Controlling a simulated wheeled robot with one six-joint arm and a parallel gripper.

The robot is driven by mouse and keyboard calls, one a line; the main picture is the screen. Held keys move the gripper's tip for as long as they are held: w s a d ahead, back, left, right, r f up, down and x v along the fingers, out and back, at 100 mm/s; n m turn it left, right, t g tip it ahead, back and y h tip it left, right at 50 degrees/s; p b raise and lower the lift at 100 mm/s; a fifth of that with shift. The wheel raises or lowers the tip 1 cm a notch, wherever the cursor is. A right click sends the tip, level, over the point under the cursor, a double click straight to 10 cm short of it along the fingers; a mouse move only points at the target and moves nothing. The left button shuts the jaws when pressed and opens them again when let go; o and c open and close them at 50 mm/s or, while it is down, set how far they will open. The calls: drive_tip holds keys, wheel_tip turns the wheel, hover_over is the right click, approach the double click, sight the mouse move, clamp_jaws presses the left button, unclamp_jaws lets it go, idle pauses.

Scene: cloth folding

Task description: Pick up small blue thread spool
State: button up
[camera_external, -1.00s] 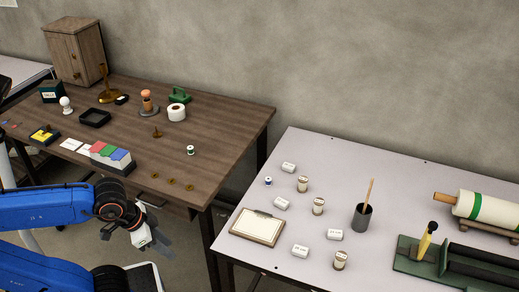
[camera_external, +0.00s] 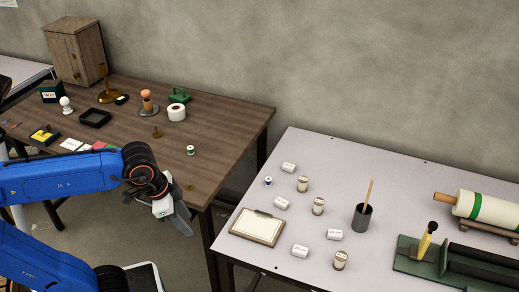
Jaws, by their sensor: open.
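A small spool with a blue band and white ends (camera_external: 268,181) stands on the light table, near its left edge, beside the white labelled blocks. My gripper (camera_external: 184,222) is at the front right edge of the brown table, pointing down and to the right. It is open and empty, left of the light table and well apart from the blue spool. A similar small spool with green thread (camera_external: 191,150) stands on the brown table.
The light table (camera_external: 390,165) also holds larger cream spools (camera_external: 303,184), white blocks (camera_external: 282,203), a clipboard (camera_external: 258,227), a dark cup with a stick (camera_external: 361,216) and a green tool (camera_external: 450,262). A gap separates the two tables.

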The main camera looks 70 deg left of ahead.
drive_tip(key=w+a+r+m+g, duration=0.1)
drive_tip(key=w+a+r+m, duration=0.2)
drive_tip(key=w, duration=0.5)
drive_tip(key=w+a+r+m+g, duration=0.1)
drive_tip(key=w+a+r, duration=0.2)
drive_tip(key=w+r, duration=0.4)
drive_tip(key=m+g, duration=0.2)
drive_tip(key=m, duration=0.3)
hover_over(268, 181)
drive_tip(key=a, duration=0.1)
drive_tip(key=f, duration=1.7)
drive_tip(key=shift+w+f, duration=0.1)
drive_tip(key=shift+w, duration=0.2)
drive_tip(key=shift+c, duration=0.2)
clamp_jaws()
